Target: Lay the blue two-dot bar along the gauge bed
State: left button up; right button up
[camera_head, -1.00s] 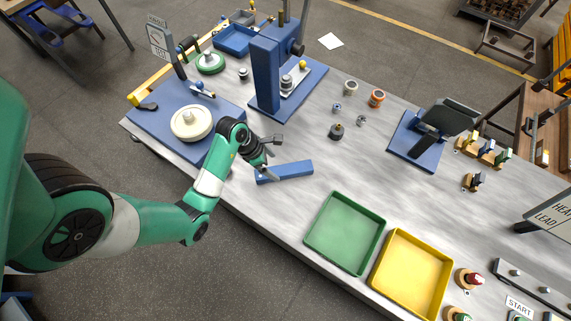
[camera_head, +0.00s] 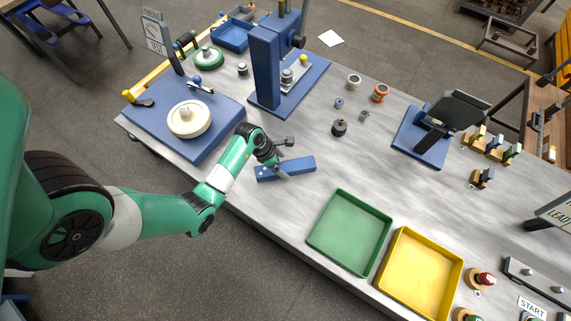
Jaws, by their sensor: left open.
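The blue bar (camera_head: 300,165) lies flat on the grey bench near its front edge. Small pale marks show near its left end, too small to count surely. My left gripper (camera_head: 284,160) is open over the middle of the bar. One finger overlaps the bar in the picture; I cannot tell whether it touches. The other finger shows apart, above the bar in the picture. I cannot tell for certain which fixture is the gauge bed. A blue base plate (camera_head: 222,128) carrying a cream disc (camera_head: 189,119) stands left of the bar. My right gripper is not in view.
A green tray (camera_head: 351,232) and a yellow tray (camera_head: 420,271) sit to the right along the front edge. A blue press (camera_head: 266,75) stands behind the bar. Small metal parts (camera_head: 339,127) and a blue stand (camera_head: 420,145) lie farther right. Bare bench lies between.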

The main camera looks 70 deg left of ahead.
pick_arm(q)
jog(key=shift+w+f, duration=0.25)
jog(key=shift+f, duration=0.45)
grip_shut()
